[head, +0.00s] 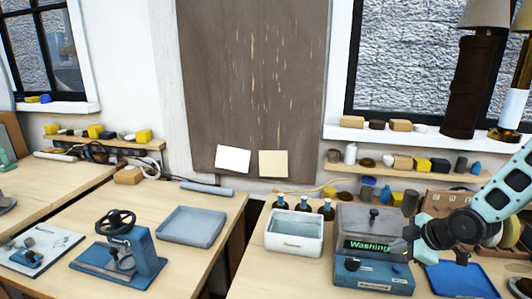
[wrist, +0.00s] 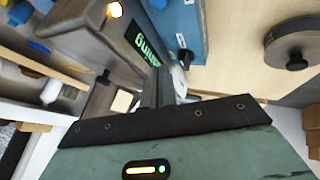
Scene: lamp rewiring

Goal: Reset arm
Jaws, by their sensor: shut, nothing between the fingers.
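My arm reaches in from the right in the head view. My gripper (head: 410,236) is beside the right side of a grey and blue machine (head: 372,272) whose screen reads "Washing" in green. In the wrist view my gripper (wrist: 166,84) has its narrow dark fingers together, with nothing seen between them. The machine (wrist: 110,32) fills the upper left there, tilted in the picture, with part of its green lettering showing. I cannot tell whether the fingers touch the machine.
A blue tray (head: 462,282) lies right of the machine, below my arm. A white bin (head: 294,246) and several brown bottles stand to its left. A grey tray (head: 192,226) and blue press (head: 128,252) are on the left bench. Shelves with small items line the wall.

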